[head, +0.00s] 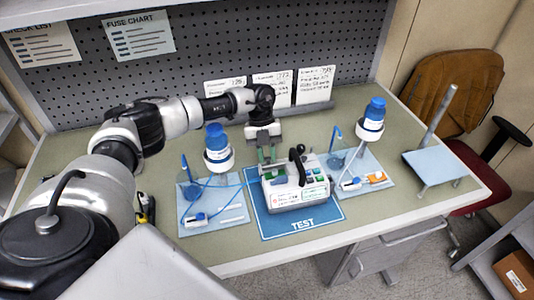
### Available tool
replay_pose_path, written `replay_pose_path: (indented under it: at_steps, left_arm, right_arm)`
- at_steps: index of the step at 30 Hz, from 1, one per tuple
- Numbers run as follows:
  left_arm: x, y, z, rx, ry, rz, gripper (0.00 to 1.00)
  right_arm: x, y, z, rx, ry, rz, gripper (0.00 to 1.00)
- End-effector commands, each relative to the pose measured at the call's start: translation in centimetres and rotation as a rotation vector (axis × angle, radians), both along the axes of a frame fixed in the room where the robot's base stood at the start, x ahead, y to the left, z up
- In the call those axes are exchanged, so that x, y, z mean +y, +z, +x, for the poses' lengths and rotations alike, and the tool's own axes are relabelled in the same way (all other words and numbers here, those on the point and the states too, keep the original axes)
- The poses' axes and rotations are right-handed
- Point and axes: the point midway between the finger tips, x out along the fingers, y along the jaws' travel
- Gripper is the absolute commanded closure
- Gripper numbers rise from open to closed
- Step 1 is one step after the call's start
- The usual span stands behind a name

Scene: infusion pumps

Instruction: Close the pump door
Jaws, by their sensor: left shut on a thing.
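The infusion pump (298,187) is a white box with a black handle, green areas and small colored buttons. It stands on the blue TEST mat (300,227) in the middle of the bench. My left arm reaches across from the left. Its gripper (267,158) points down at the back left of the pump, with its fingertips close together at the pump's top edge. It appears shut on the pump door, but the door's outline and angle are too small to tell. My right gripper is not in view.
Blue-capped bottles (218,150) (373,115) stand left and right of the pump, by light blue trays (229,214) (376,163) with tubing. A light blue stand (436,164) is at the bench's right end. Cards (315,85) stand behind. The front bench strip is clear.

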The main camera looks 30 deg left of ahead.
Motion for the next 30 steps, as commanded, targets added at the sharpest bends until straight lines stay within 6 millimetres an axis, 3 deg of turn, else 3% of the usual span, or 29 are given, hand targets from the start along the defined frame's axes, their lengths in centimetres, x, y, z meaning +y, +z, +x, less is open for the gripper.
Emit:
replay_pose_path:
  at_steps: [8, 18, 30]
  left_arm:
    - [-0.2, 0.2, -0.2, -0.039, -0.002, 0.043, 1.0]
    - [-1.2, -0.6, -1.1, -0.198, -0.004, 0.215, 1.0]
    - [-2.1, -2.2, -1.8, -0.383, -0.002, 0.415, 1.0]
  right_arm:
    - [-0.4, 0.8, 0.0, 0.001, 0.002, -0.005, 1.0]
    - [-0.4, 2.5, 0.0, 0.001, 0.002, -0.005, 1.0]
    - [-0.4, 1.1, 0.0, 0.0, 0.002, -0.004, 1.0]
